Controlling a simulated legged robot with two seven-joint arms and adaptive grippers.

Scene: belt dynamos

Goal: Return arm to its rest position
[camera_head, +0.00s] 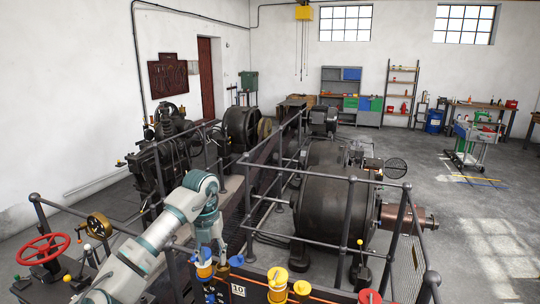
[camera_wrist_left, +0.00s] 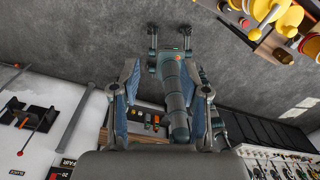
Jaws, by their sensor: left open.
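My left arm (camera_head: 150,245) comes in from the lower left in the head view. It rises to a bent joint and then turns down beside the railing. My left gripper (camera_head: 212,245) is at its lower end, small and partly lost among yellow and blue parts. In the left wrist view the left gripper (camera_wrist_left: 160,78) has its two fingers spread apart. A dark grey cylindrical body shows between and beyond the fingers; I cannot tell its distance, and neither finger is seen closed on it. My right gripper is not in view.
A metal railing (camera_head: 351,215) surrounds the large dark drum (camera_head: 330,208). A red handwheel (camera_head: 42,249) stands at the lower left. Yellow and blue items (camera_head: 277,280) and a number plate (camera_head: 238,290) line the front edge. Open floor (camera_head: 470,230) lies at the right.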

